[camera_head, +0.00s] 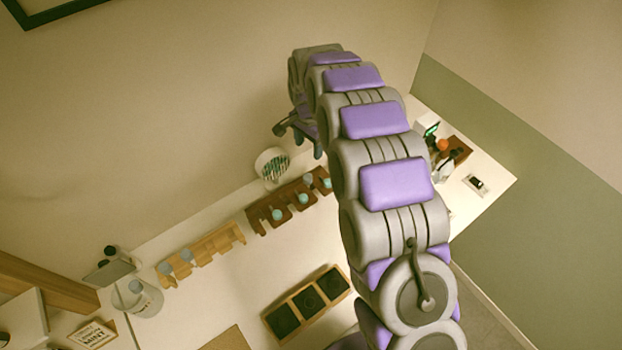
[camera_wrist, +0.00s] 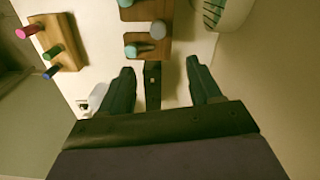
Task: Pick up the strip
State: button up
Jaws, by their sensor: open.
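My gripper (camera_head: 300,132) is open, with its two dark fingers apart, above the back of the white counter. In the wrist view its fingertips (camera_wrist: 160,66) point toward the wooden rack, with no strip seen held between them. A dark narrow piece (camera_wrist: 153,85) shows between the fingers; I cannot tell what it is. A white round holder (camera_head: 271,165) with green strip-like marks stands at the counter's back, below and left of my gripper. It also shows at the top right of the wrist view (camera_wrist: 228,12), cut by the edge. I cannot single out one loose strip.
A dark wooden rack (camera_head: 262,218) with teal-topped bottles stands beside the holder, and a lighter rack (camera_head: 218,243) is left of it. A tray with dark squares (camera_head: 270,318) lies in front. In the wrist view, a block with coloured bottles (camera_wrist: 66,50) is at left.

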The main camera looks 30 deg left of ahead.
send_over(308, 176)
jog(key=a, duration=0.1)
jog(key=f, duration=0.8)
jog(key=shift+w+f+b, duration=0.3)
jog(key=shift+b, duration=0.05)
jog(key=shift+f, duration=0.35)
jog(key=shift+d+f, duration=0.35)
jog(key=f, duration=0.4)
jog(key=shift+s+d+f, duration=0.15)
jog(key=shift+s+d, duration=0.05)
jog(key=shift+s, duration=0.2)
jog(key=shift+a+f, duration=0.1)
jog(key=shift+f, duration=0.05)
jog(key=shift+a, duration=0.15)
jog(key=shift+d, duration=0.25)
jog(key=c, duration=0.7)
jog(key=shift+c, duration=1.2)
